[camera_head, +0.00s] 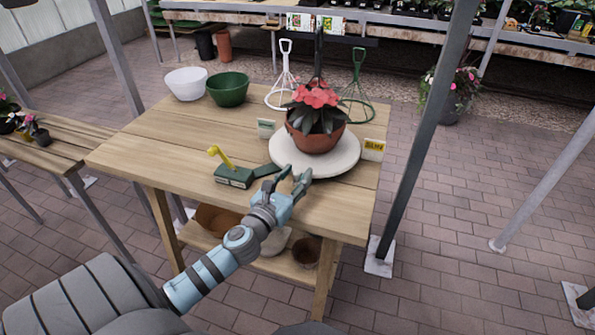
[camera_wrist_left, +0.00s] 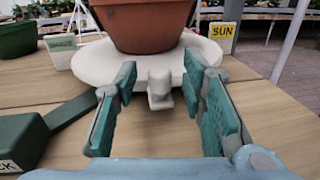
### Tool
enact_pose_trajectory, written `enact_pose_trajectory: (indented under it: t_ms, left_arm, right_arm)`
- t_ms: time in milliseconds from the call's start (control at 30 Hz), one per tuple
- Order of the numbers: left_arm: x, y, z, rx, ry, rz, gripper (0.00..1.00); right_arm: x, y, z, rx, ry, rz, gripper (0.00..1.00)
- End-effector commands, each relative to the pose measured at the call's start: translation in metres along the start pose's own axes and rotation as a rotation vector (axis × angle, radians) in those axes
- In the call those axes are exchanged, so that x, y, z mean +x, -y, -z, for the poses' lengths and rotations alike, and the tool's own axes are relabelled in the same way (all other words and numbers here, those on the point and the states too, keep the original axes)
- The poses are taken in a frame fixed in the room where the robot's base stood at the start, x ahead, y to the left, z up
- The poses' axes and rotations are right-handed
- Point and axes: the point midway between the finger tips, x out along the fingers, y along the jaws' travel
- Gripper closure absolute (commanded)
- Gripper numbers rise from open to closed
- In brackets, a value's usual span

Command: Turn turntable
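The turntable (camera_head: 345,160) is a round pale grey disc on the wooden table, with a potted red-flowered plant (camera_head: 315,118) standing on it. In the left wrist view the turntable's rim (camera_wrist_left: 90,62) shows, with a small pale knob (camera_wrist_left: 160,90) sticking out of its near side. My left gripper (camera_head: 287,182) is at the disc's near left edge. In the left wrist view its green-padded fingers (camera_wrist_left: 161,80) are open, with the knob between them and gaps on both sides. My right gripper is not in view.
A green box with a yellow lever (camera_head: 233,173) lies left of my gripper. A yellow sign (camera_head: 373,149) and a pale green sign (camera_head: 266,128) stand beside the disc. White (camera_head: 186,83) and green (camera_head: 228,89) bowls and wire stands are behind. The table's left part is mostly clear.

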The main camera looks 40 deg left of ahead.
Motion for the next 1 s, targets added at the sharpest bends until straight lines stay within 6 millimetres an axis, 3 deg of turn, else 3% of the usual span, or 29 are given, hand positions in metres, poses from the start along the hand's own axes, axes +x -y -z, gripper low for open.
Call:
enact_pose_trajectory:
  t_ms: [133, 400, 633, 1000]
  left_arm:
    - [0.0124, -0.0001, -0.0002, -0.002, 0.000, 0.000, 0.62]
    - [0.0142, 0.0003, 0.0003, -0.002, 0.000, 0.001, 0.64]
    - [0.0139, 0.0002, 0.0004, -0.002, 0.000, 0.000, 1.00]
    - [0.0142, 0.0007, 0.0003, -0.002, -0.001, 0.002, 1.00]
  right_arm:
    - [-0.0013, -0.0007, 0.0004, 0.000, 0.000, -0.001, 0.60]
    - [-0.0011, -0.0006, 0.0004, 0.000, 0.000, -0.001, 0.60]
    - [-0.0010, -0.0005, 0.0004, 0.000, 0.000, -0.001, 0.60]
    - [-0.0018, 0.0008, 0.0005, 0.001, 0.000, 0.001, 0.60]
